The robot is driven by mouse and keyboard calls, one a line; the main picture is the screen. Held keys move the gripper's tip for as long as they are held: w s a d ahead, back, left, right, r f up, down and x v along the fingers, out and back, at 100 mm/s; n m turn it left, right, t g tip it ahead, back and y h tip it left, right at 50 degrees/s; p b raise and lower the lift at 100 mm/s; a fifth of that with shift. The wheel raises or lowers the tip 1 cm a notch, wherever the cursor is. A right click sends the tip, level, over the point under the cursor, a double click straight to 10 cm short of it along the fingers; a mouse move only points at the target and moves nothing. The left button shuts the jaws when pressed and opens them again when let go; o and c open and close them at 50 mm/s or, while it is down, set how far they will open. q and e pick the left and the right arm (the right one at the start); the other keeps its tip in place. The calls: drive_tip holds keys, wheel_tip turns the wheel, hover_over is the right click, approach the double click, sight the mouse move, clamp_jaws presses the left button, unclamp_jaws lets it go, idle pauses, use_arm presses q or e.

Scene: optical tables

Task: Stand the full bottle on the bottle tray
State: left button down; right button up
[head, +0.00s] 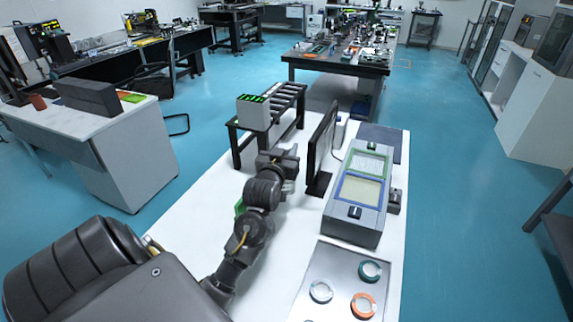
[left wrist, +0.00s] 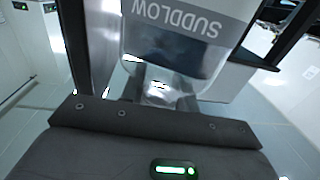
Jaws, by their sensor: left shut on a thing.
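My left gripper (head: 288,163) is above the white table, left of an upright black panel. In the left wrist view, a clear bottle (left wrist: 175,55) with a grey label band fills the space before the gripper. Its lettering, SUDDLOW, appears upside down. The gripper is shut on this bottle; the fingers are mostly hidden. In the head view, only a small pale part of the bottle (head: 288,187) shows below the gripper. A silver tray (head: 312,270) with teal, white and orange rings lies at the table's near right; I cannot tell for sure whether it is the bottle tray. My right gripper is out of view.
The black panel (head: 322,150) stands close right of the gripper. A grey device (head: 352,228) with green-framed and blue-framed panels lies beyond the silver tray. A roller rack (head: 285,105) carries a grey box (head: 254,113). A dark mat (head: 395,139) lies at the far right.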

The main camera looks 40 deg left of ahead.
use_arm(q)
wheel_tip(320, 180, down, 8)
drive_tip(key=w+a+p, duration=0.1)
drive_tip(key=w+a, duration=0.1)
drive_tip(key=shift+w+a+p, duration=0.25)
drive_tip(key=shift+w+p, duration=0.05)
drive_tip(key=shift+f, duration=0.1)
drive_tip(key=c, duration=1)
unclamp_jaws()
drive_tip(key=shift+c, duration=0.2)
